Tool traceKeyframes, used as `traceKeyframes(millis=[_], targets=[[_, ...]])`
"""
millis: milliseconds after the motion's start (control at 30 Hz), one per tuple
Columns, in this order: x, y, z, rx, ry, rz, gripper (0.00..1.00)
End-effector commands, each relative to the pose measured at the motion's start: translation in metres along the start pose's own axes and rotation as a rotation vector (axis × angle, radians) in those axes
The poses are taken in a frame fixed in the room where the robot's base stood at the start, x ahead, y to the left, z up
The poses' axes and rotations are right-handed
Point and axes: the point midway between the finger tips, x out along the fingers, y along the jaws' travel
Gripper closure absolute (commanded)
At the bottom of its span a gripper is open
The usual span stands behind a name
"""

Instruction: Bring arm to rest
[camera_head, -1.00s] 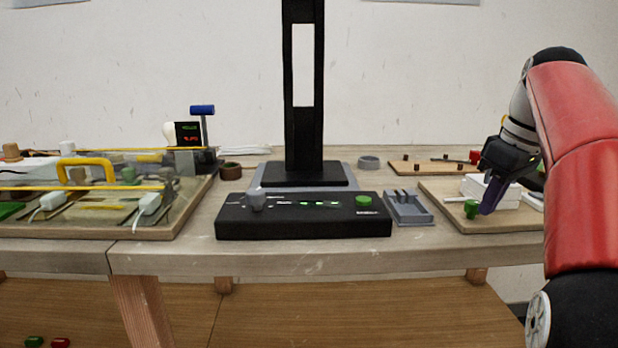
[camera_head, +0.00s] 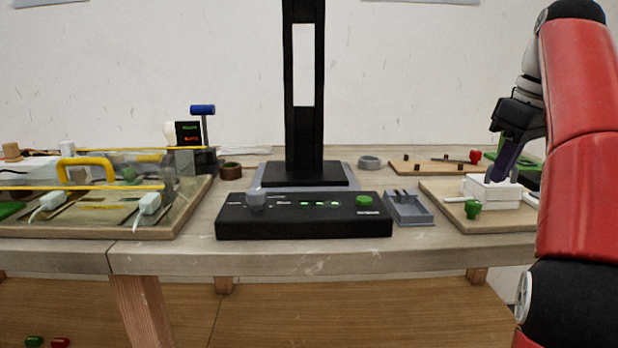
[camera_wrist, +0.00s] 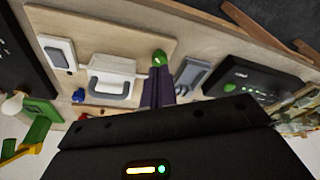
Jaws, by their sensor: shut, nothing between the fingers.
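My gripper (camera_head: 503,168) hangs from my red arm at the right of the head view, above the right-hand board. Its purple fingers are shut and hold nothing. They point down and overlap the white box (camera_head: 487,194) in the picture; I cannot tell whether they touch it. In the wrist view the closed fingers (camera_wrist: 159,82) point toward a green knob (camera_wrist: 159,58). The white box (camera_wrist: 112,78) with its grey loop lies left of them there. The green knob (camera_head: 472,208) also shows in the head view, at the front of the board.
A black console (camera_head: 300,228) with a green button stands at mid-table, before a tall black post (camera_head: 304,90). A grey tray (camera_head: 408,208) sits between console and board. A clear-covered board (camera_head: 185,215) with a yellow handle fills the left. The air above mid-table right is free.

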Motion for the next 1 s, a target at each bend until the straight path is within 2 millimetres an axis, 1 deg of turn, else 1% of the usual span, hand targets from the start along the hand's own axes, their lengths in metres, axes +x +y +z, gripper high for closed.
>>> traceKeyframes(millis=[167,267,367,467,567,667,767,867,1000], targets=[[0.000,0.000,0.000,0.001,0.000,0.000,1.00],[0.002,-0.006,0.000,0.017,0.005,0.002,1.00],[0.006,-0.019,0.000,0.062,0.020,0.013,1.00],[0.018,-0.041,0.004,0.133,0.041,0.031,1.00],[0.037,-0.067,0.011,0.206,0.064,0.056,1.00],[0.060,-0.094,0.023,0.276,0.086,0.080,1.00],[0.089,-0.122,0.039,0.335,0.106,0.104,1.00],[0.121,-0.150,0.059,0.387,0.131,0.130,1.00],[0.171,-0.187,0.092,0.448,0.170,0.164,1.00]])
